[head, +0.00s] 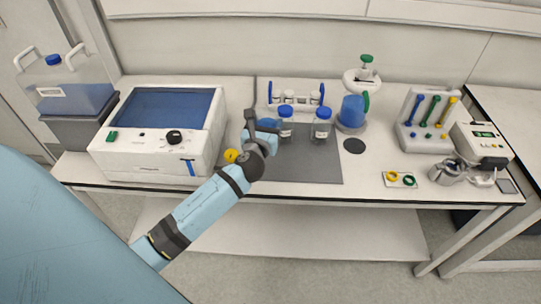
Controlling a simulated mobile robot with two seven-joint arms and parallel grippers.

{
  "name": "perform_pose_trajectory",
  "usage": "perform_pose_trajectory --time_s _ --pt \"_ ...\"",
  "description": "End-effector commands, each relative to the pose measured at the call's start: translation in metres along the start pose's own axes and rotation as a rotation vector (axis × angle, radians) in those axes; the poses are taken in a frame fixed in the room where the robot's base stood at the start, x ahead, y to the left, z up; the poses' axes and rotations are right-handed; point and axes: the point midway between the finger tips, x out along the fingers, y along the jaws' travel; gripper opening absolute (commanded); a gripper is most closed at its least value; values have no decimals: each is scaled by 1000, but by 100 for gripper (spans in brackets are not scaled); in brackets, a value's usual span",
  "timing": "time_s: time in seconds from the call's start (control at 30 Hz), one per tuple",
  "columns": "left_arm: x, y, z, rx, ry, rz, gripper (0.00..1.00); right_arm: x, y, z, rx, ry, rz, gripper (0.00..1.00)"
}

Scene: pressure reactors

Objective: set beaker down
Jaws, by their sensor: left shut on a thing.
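My left gripper (262,132) is over the grey mat (310,170) on the bench, just right of the white box-shaped instrument. It is shut on a small blue thing (267,124), which looks like the beaker with blue contents. My wrist and fingers hide most of it. I cannot tell whether its base touches the mat. My right gripper is not in view.
A white instrument (150,160) stands left. Behind the mat is a rack (296,98) with small vials. A blue vessel on a stand (354,110), a dark disc (354,146), a tool rack (425,125) and a metal vessel (446,173) are to the right. The mat's front right is clear.

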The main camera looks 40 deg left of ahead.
Motion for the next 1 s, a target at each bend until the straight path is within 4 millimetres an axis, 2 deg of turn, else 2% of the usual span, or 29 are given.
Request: perform_pose_trajectory --time_s 0.03,0.2,0.43,0.6,0.73,1.0 --pt "0 0 -20 0 3 2 41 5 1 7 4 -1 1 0" --pt "0 0 -57 0 1 1 41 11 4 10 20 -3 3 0" --pt "0 0 -77 1 -1 -1 41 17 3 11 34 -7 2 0" --pt "0 0 -105 1 0 -1 41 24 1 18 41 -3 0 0" --pt "0 0 -116 1 -1 -1 41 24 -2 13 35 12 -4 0" --pt "0 0 -115 0 -1 -1 41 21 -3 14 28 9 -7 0"
